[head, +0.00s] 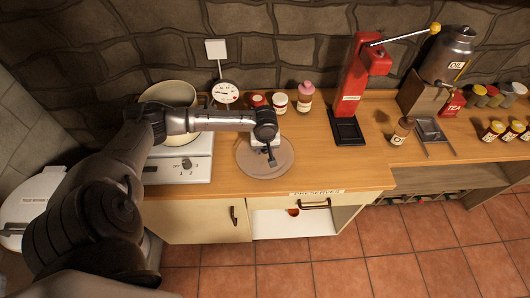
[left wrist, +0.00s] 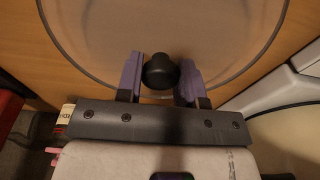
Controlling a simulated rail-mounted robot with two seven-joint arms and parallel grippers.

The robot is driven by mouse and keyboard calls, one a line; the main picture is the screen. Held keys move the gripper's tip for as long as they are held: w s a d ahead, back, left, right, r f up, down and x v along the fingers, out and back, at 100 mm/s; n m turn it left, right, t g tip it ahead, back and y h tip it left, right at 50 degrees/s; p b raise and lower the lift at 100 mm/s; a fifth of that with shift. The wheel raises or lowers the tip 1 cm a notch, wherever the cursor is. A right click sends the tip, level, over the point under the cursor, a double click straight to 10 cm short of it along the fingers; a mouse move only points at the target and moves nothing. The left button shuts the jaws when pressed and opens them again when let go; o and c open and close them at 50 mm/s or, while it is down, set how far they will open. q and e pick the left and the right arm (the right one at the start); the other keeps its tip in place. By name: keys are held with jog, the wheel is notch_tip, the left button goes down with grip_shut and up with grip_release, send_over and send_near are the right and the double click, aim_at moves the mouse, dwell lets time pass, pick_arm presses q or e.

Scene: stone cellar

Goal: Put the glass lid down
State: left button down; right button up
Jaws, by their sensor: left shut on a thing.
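The round glass lid (head: 250,164) is over the wooden counter near its front edge, right of the white stove. The lid looks level and close to the wood. I cannot tell whether it touches the counter. My right gripper is in neither view.
A cream pot (head: 174,93) stands on the white stove (head: 190,166), partly behind my left arm. Small jars (head: 279,103) stand behind the lid. A red press (head: 352,95) stands further right. Bare counter (head: 330,172) lies right of the lid, above an open drawer (head: 290,223).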

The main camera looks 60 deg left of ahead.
pick_arm(q)
notch_tip(320, 180, down, 3)
jog(key=shift+r, duration=0.2)
jog(key=c, duration=0.8)
grip_release()
jog(key=shift+f, duration=0.15)
jog(key=shift+o, duration=0.2)
